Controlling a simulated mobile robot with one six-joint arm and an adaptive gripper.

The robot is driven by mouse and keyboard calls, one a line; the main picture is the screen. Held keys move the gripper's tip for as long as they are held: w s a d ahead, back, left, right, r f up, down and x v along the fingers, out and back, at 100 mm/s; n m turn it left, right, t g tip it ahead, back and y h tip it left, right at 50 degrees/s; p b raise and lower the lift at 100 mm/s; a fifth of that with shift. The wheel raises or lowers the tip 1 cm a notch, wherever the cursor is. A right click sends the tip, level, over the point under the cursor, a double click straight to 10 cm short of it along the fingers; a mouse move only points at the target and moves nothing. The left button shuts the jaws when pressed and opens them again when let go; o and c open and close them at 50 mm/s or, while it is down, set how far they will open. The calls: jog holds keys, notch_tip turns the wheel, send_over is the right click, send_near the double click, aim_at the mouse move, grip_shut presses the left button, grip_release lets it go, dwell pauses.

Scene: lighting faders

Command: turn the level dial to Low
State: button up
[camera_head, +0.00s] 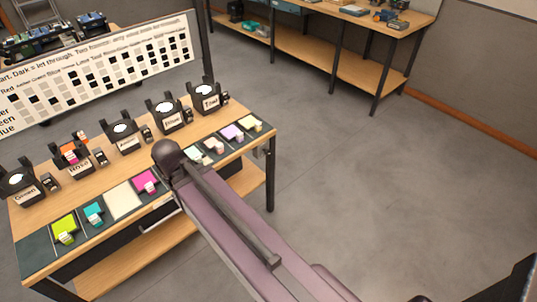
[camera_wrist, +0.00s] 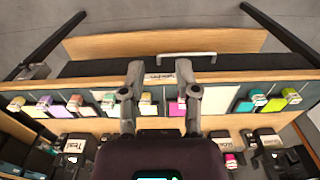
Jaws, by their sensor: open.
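I cannot pick out a level dial or a Low mark in either view. Several black lamps with white name cards stand along the table, among them the Rose lamp (camera_head: 77,156) and the Teal lamp (camera_head: 207,93). Small dark units, such as the one beside the Rose lamp (camera_head: 100,156), stand between them; their markings are too small to read. My gripper (camera_wrist: 160,72) is open and empty in the wrist view, its fingers apart above the strip of coloured swatches. In the head view my arm hides the middle of that strip and the fingers do not show.
The wooden table (camera_head: 40,268) carries a dark tray with coloured filters, including a magenta one (camera_head: 145,182). A white chart board (camera_head: 100,65) stands behind the lamps. A drawer handle (camera_wrist: 186,56) shows at the table front. A workbench (camera_head: 340,30) stands at the back; the floor right of the table is clear.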

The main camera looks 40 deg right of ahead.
jog(key=o, duration=0.3)
jog(key=shift+f, duration=0.1)
jog(key=shift+o, duration=0.6)
jog(key=shift+d+f, duration=0.1)
jog(key=shift+f, duration=0.05)
jog(key=w+d+f+m+t+y+b, duration=0.3)
jog(key=w+d+f+m+t+b, duration=0.15)
jog(key=d+f+m+b, duration=0.7)
jog(key=w+d+f+m+t+y+b, duration=0.35)
jog(key=w+d+f+m+b, duration=0.35)
jog(key=b, duration=0.7)
jog(key=s+d+f+m+t+h+b, duration=0.2)
jog(key=d+m+b, duration=0.3)
jog(key=d, duration=0.5)
jog(key=s+d+f+m+t+h+b, duration=0.2)
jog(key=s+d+f+m+t+b, duration=0.1)
jog(key=d+m+b, duration=0.3)
jog(key=s+d+f+m+t+h+b, duration=0.2)
jog(key=d+m+t+b, duration=0.3)
jog(key=d+b, duration=0.4)
jog(key=s+d+f+m, duration=0.1)
jog(key=d, duration=0.5)
jog(key=shift+s+f+b, duration=0.3)
jog(key=shift+s+b, duration=0.05)
jog(key=shift+s, duration=0.05)
jog(key=shift+w+a+m+h, duration=0.1)
jog(key=shift+w+m+h, duration=0.05)
jog(key=shift+m+h, duration=0.1)
